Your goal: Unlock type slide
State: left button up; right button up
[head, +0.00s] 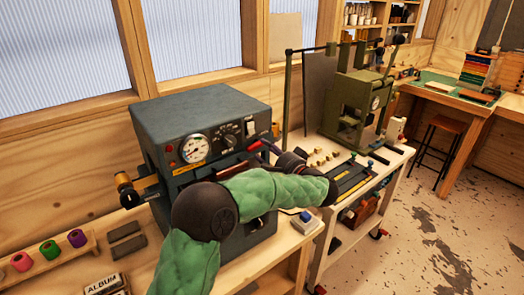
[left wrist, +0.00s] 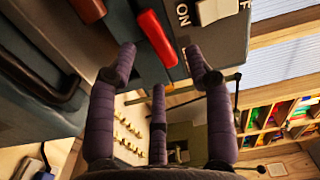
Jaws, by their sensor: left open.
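The grey machine (head: 200,108) stands on a wooden bench, with a round gauge, knobs and a switch on its front. A red lever (head: 254,146) sticks out at the right of its front. In the left wrist view the red lever (left wrist: 156,38) lies between and just beyond my spread fingertips, beside the ON/OFF switch (left wrist: 212,10). My left gripper (head: 279,152) is at the machine's right front corner, open and empty; its purple fingers (left wrist: 162,62) appear apart from the lever. My arm hides the machine's lower front, and I cannot make out the type slide for certain. My right gripper is out of view.
A dark handle-like bar (left wrist: 45,85) sits close to my gripper at the left of the wrist view. A green press (head: 355,100) and small brass pieces (head: 325,156) stand on the cart to the right. Coloured foil rolls (head: 50,250) stand on the bench at left. Floor at right is open.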

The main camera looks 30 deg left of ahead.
aim_at(260, 147)
pick_arm(q)
jog(key=shift+x, duration=1.6)
grip_shut()
jog(key=shift+m, duration=0.9)
grip_release()
